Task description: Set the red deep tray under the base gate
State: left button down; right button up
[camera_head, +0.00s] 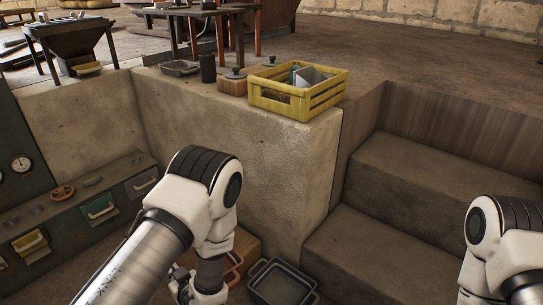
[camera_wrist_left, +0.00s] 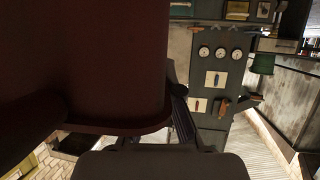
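My left gripper (camera_head: 196,288) is low at the bottom of the head view, partly hidden behind my own wrist. Just right of it a reddish tray (camera_head: 235,268) with a looped handle shows in part, beside the low step of the wall. In the left wrist view a large dark red surface with a rounded rim (camera_wrist_left: 85,70), likely the red tray, fills the left side very close to the camera. Whether my fingers are closed on it is hidden. I cannot make out which part is the base gate. My right arm is at the right edge; its gripper is out of frame.
A dark grey tray (camera_head: 281,284) lies on the floor right of the reddish one. A yellow crate (camera_head: 297,108) stands on the wall top. Concrete steps (camera_head: 420,185) rise at right. A panel with coloured pull-handled bins (camera_head: 99,207) and a handwheel (camera_head: 62,192) lines the left.

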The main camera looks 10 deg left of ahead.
pick_arm(q)
jog(key=w+d+r+m+t+h, duration=0.4)
jog(key=w+d+r+m+h, duration=0.1)
jog(key=w+d+r, duration=0.45)
jog(key=w+d+m+t+h, duration=0.1)
jog(key=d+m+h, duration=0.4)
jog(key=d, duration=0.1)
jog(key=s+r+p, duration=0.3)
jog(key=r+p, duration=0.7)
jog(key=p, duration=0.1)
jog(key=s+r+p, duration=0.2)
jog(key=r+p, duration=0.8)
jog(key=p, duration=0.2)
jog(key=s+r+p, duration=0.3)
jog(key=r+p, duration=0.7)
jog(key=p, duration=0.2)
jog(key=shift+s+r+h, duration=0.3)
jog(key=shift+s, duration=0.05)
jog(key=shift+d, duration=0.1)
